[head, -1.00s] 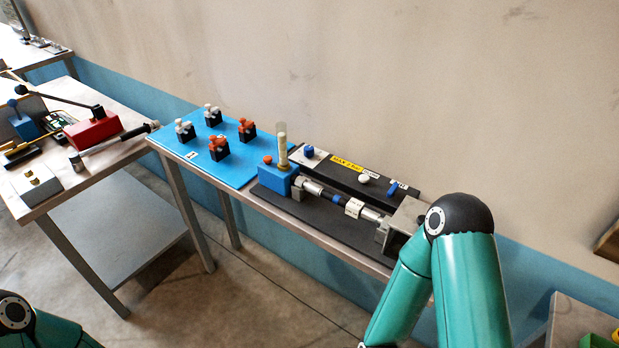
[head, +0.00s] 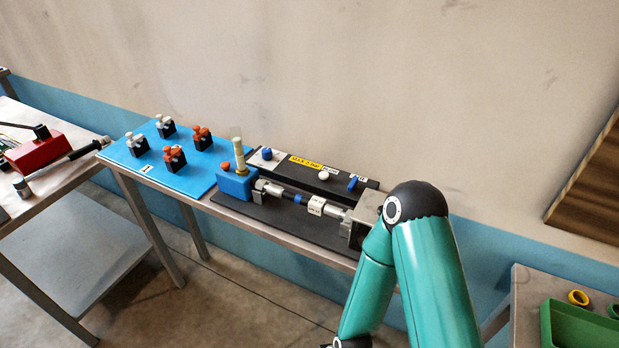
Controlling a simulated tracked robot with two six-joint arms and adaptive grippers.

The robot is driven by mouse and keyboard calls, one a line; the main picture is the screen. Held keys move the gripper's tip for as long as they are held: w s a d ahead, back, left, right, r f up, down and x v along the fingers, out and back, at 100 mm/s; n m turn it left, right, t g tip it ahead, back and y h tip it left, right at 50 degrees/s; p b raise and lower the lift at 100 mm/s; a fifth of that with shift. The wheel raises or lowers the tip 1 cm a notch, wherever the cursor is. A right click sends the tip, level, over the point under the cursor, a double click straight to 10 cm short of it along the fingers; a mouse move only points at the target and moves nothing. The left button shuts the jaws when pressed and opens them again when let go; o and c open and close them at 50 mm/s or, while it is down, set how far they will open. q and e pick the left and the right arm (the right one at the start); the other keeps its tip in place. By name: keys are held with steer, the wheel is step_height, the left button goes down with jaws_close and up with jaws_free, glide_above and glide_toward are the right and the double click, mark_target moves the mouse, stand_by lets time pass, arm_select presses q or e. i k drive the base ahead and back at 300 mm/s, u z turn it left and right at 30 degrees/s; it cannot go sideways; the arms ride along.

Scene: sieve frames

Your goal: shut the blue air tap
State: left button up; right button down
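A small blue lever (head: 353,184) stands at the right end of a black panel (head: 310,170) against the wall, beside a small white label; it looks like the blue air tap. It is tilted, but I cannot tell how far it is turned. A blue knob (head: 266,154) sits on a light plate at the panel's left end. My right arm stands close in front and to the right of the panel, with its elbow near the lever. Its gripper is below the picture. My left gripper is not in view.
In front of the panel lie a shaft (head: 290,195) with a white-marked collar, a blue block (head: 236,184) and a grey bracket (head: 366,215). A white knob (head: 323,175) is left of the lever. A green bin (head: 580,330) stands far right.

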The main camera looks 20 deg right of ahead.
mark_target(351, 188)
steer(key=u, duration=0.75)
steer(key=k, duration=1.95)
steer(key=z, duration=0.8)
steer(key=i, duration=1)
steer(key=u, duration=0.05)
